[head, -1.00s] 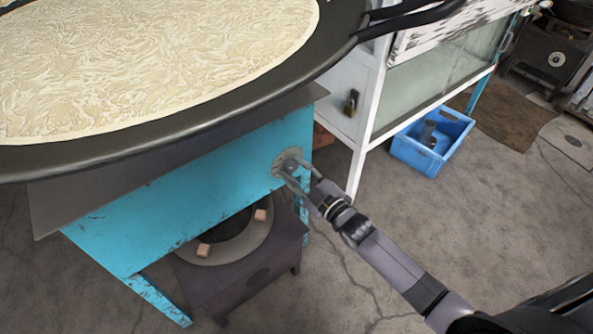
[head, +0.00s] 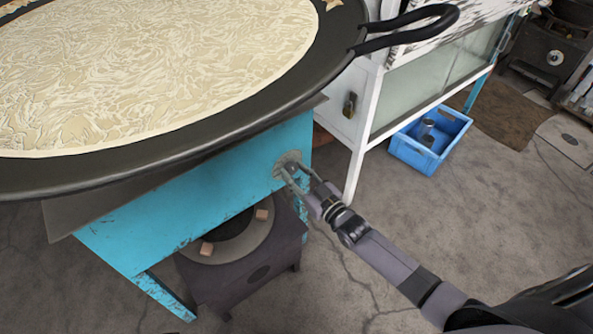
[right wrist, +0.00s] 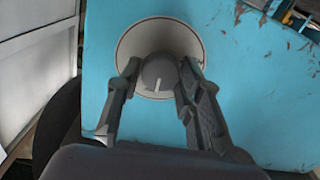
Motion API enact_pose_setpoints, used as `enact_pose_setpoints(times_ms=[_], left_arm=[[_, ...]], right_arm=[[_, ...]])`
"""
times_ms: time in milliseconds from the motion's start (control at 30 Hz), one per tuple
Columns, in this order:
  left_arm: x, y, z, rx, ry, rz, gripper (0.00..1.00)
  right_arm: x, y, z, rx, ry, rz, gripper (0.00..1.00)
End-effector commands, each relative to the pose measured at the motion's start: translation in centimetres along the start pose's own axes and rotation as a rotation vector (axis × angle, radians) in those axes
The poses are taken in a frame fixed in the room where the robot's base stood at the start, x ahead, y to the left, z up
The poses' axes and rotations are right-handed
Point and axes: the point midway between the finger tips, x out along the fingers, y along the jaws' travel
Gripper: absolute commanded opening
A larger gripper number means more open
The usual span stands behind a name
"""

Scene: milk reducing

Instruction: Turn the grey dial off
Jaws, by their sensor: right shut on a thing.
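The grey dial (right wrist: 159,73) sits on a pale round plate (right wrist: 186,35) on the turquoise side of the stove stand (head: 200,205). A white line on the dial points roughly downward in the right wrist view. My right gripper (head: 287,170) reaches the dial from the lower right in the head view. In the right wrist view its two fingers (right wrist: 157,80) are shut on the dial, one on each side. In the head view the fingers partly hide the dial. My left gripper is not in view.
A wide black pan (head: 340,50) of pale, wrinkled milk overhangs the stand. A dark burner stove (head: 250,280) stands beneath. A white glass-fronted cabinet (head: 358,150) and a blue crate (head: 411,155) stand behind.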

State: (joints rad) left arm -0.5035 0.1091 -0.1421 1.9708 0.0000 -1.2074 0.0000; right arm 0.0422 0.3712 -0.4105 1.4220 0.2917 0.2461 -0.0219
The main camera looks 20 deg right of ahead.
Motion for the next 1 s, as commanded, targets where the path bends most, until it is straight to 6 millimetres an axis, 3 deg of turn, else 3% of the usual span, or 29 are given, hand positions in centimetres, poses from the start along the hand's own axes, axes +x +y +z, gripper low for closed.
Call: enact_pose_setpoints(times_ms=[300, 767, 800, 1000], left_arm=[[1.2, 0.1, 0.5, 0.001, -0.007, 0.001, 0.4], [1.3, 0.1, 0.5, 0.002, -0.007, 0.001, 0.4], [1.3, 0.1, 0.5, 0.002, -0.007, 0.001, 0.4], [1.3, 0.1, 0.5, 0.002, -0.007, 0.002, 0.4]], right_arm=[[-0.1, -0.1, 0.1, 0.099, -0.002, -0.002, 0.06], [-0.1, -0.1, 0.1, 0.114, -0.003, -0.001, 0.06], [-0.1, -0.1, 0.1, 0.114, -0.003, -0.001, 0.36], [0.0, -0.1, 0.1, 0.113, -0.002, -0.001, 0.49]])
